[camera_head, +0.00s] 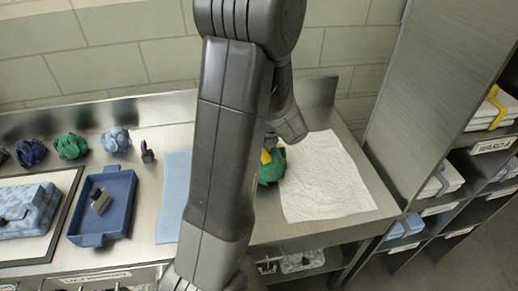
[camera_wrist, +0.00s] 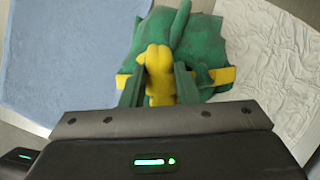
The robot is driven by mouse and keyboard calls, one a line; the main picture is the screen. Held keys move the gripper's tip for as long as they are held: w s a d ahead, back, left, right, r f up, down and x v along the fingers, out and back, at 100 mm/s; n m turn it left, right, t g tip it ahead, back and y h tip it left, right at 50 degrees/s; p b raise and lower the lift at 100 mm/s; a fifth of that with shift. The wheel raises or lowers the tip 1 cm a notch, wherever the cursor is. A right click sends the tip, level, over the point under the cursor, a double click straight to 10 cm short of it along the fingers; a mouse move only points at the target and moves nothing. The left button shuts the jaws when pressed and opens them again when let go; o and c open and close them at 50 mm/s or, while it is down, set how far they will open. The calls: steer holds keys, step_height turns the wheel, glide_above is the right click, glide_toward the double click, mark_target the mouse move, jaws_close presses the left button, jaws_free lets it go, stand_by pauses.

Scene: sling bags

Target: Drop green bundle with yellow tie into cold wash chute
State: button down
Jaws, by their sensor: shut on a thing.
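The green bundle with a yellow tie (camera_wrist: 200,38) fills the upper middle of the wrist view. My gripper (camera_wrist: 160,82) is shut on the yellow knot of its tie, with one finger on each side. In the head view the bundle (camera_head: 271,170) shows only in part behind my arm, near the left edge of a white cloth. I cannot tell whether it touches the counter. No cold wash chute can be made out in either view.
A light blue cloth (camera_head: 173,190) and a white crinkled cloth (camera_head: 325,178) lie on the metal counter. A blue tray (camera_head: 118,206) holds a small metal-coloured object. Several crumpled bundles (camera_head: 71,146) lie along the back. Shelving with folded linen stands at right.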

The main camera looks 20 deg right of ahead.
steer(key=shift+f, duration=0.7)
steer(key=shift+s+a+f+b, duration=0.15)
steer(key=shift+s+f+b, duration=0.1)
steer(key=shift+f+b, duration=0.3)
steer(key=c, duration=1.1)
jaws_free()
steer(key=shift+w+a+f, duration=0.1)
steer(key=shift+f, duration=0.1)
